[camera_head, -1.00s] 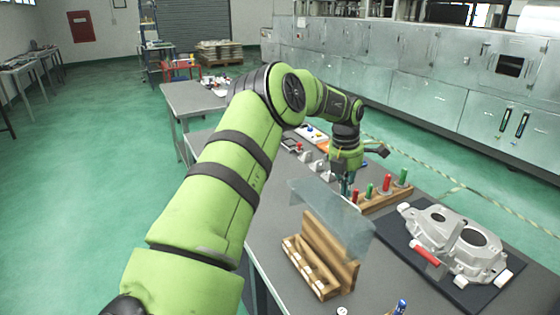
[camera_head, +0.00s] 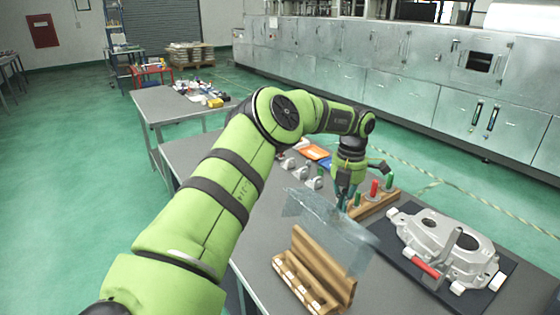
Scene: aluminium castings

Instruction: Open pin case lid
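The pin case is a wooden box (camera_head: 322,262) on the grey table, with a row of white-marked slots along its front. Its clear, bluish lid (camera_head: 330,228) stands raised above the box, tilted. My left gripper (camera_head: 343,200) points down behind the lid, at its upper right part. The fingers are partly hidden by the lid, so I cannot tell whether they touch it or are open or shut. My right gripper is not in view.
A wooden rack (camera_head: 378,203) with red and green handled pins stands close to the gripper on the right. An aluminium casting (camera_head: 440,240) with a red-handled tool (camera_head: 426,268) lies on a dark mat at the right. Small metal parts (camera_head: 312,177) stand behind the lid.

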